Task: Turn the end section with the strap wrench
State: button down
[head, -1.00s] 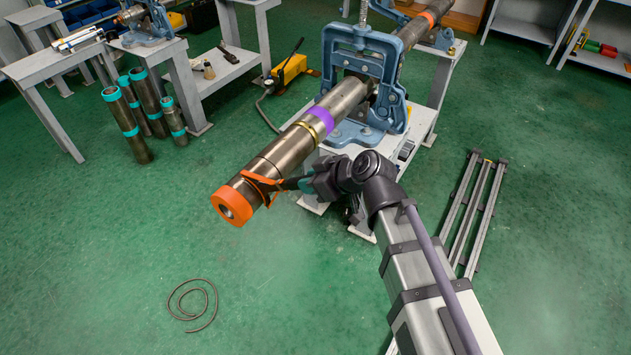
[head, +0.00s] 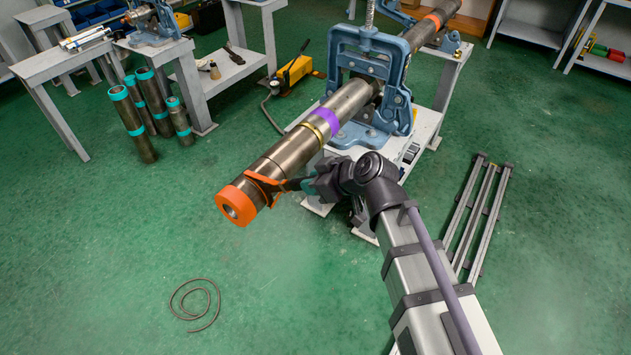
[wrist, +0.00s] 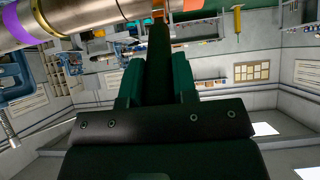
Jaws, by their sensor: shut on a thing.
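The long steel pipe (head: 291,150) runs through the blue pipe vise (head: 367,75) and slopes down toward the lower left. Its end section (head: 258,178) carries an orange end ring (head: 236,205), and a brass ring and a purple band lie further up. The orange strap of the strap wrench (head: 264,184) lies around the end section just behind the orange ring. My gripper (head: 312,186) is shut on the wrench's dark handle, to the right of the pipe. In the wrist view the dark handle (wrist: 159,65) stands between the green fingers and reaches up to the pipe (wrist: 100,18).
A thin cable (head: 195,304) lies coiled on the floor at lower left. Rails (head: 480,215) lie on the floor to the right. Pipes with teal bands (head: 132,122) stand by the bench at left. The floor below the pipe end is clear.

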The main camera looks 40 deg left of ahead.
jog(key=shift+a+f, duration=0.3)
jog(key=shift+a, duration=0.05)
dwell(0.7)
jog(key=shift+r, duration=0.1)
jog(key=shift+a+r+p, duration=0.25)
jog(key=shift+r+p, duration=0.05)
jog(key=shift+r, duration=0.05)
jog(key=shift+s+a+r+h+p, duration=0.15)
jog(key=shift+a+r+h+p, duration=0.95)
jog(key=shift+p, duration=1)
jog(key=shift+a+r, duration=0.1)
jog(key=shift+a, duration=0.05)
jog(key=shift+a+r+p, duration=0.25)
jog(key=shift+r+p, duration=0.05)
jog(key=shift+p, duration=0.1)
jog(key=shift+s+a+r+h+p, duration=0.1)
jog(key=shift+a+r+h+p, duration=0.35)
jog(key=shift+a+p, duration=0.4)
jog(key=shift+a+r+h+p, duration=0.35)
jog(key=shift+a+r+p, duration=0.25)
jog(key=shift+p, duration=0.3)
